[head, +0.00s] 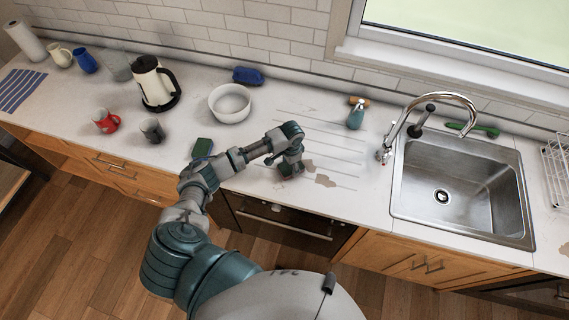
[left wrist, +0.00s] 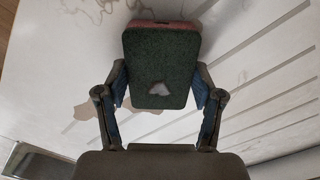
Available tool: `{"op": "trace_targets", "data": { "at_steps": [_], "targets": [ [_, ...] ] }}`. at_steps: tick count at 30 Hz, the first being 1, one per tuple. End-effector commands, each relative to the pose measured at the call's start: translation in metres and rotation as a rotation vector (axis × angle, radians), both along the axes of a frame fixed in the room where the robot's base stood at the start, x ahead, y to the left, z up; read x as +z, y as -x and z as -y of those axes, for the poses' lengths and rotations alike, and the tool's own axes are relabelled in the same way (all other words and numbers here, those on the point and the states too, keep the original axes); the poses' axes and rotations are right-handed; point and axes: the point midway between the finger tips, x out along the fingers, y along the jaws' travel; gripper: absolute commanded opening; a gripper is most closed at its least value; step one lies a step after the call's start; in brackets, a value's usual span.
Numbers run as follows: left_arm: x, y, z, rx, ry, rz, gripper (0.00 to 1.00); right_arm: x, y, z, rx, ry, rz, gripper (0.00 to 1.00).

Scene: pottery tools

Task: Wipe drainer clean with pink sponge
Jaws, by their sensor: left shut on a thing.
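My left gripper (head: 290,168) is low over the left part of the drainer (head: 335,143), the grooved area of the white counter. In the left wrist view, the gripper (left wrist: 160,88) is shut on the pink sponge (left wrist: 160,65), with a finger on each side. The sponge's dark green scouring face shows, with a pink edge at the top and a pale patch on the face. The gripper mostly hides it in the head view. Brown stains (head: 325,181) lie on the drainer near the gripper; one also shows in the left wrist view (left wrist: 90,111). My right gripper is not in view.
A green block (head: 202,147) lies left of my gripper. A white bowl (head: 230,103) and a kettle (head: 154,84) stand further back. A teal spray bottle (head: 356,115) stands behind the drainer. The sink (head: 462,188) and its faucet are at the right.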

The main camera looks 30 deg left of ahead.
Motion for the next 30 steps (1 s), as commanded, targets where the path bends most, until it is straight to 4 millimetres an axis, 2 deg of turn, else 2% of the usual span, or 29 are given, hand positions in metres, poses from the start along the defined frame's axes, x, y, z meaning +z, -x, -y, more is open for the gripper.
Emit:
{"op": "trace_targets", "data": {
  "at_steps": [17,30],
  "targets": [
    [-0.001,0.0,0.0,0.0,0.0,0.0,0.48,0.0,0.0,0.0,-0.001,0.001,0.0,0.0],
    [-0.001,0.007,-0.031,0.001,-0.002,-0.001,0.48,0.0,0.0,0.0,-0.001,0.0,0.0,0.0]
  ]
}}
